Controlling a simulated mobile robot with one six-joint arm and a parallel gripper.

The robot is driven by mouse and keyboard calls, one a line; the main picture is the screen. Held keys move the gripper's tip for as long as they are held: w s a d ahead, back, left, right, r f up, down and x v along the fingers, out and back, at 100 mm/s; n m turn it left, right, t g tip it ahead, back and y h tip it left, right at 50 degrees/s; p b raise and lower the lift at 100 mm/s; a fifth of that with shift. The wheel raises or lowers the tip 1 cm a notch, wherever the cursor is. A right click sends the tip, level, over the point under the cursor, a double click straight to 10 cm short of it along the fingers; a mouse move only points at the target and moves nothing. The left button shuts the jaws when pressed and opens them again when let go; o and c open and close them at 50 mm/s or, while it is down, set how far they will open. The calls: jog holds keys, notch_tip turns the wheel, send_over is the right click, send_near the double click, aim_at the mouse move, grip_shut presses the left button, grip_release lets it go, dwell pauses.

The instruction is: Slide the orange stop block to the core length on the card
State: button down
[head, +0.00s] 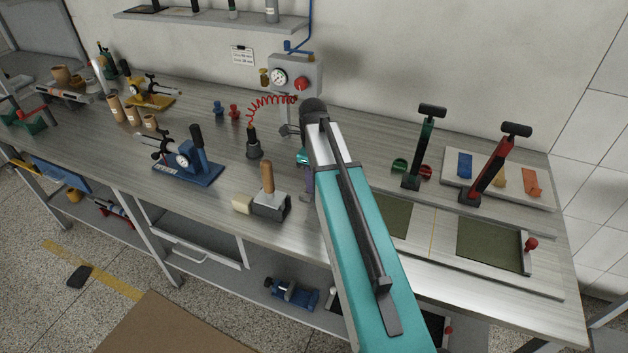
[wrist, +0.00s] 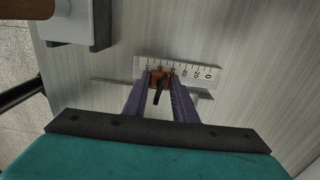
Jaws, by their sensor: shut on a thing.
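The orange stop block (wrist: 155,75) sits on a white scale (wrist: 192,69) in the wrist view. A black lever (wrist: 160,93) stands on the block. The scale's 0 is at its right end, and the block is left of the scale's middle. Its exact reading is too small to tell. My gripper (wrist: 161,78) is shut on the block, with a purple finger on each side. In the head view my own arm hides the block, and only part of a purple finger shows. The card (head: 242,55) hangs on the wall at the back, its writing too small to read.
A wooden-handled block tool (head: 269,206) stands left of my arm, also in the wrist view's upper left. Green pads (head: 490,247) and lever presses (head: 492,170) lie right. The bench right of the scale is clear.

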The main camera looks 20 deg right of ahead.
jog(key=shift+w+d, duration=1.4)
jog(key=c, duration=1.4)
grip_release()
jog(key=shift+c, duration=0.2)
jog(key=shift+r, duration=0.1)
notch_tip(320, 180, up, 14)
jog(key=b, duration=0.2)
jog(key=shift+f+b, duration=0.2)
jog(key=shift+b, duration=0.2)
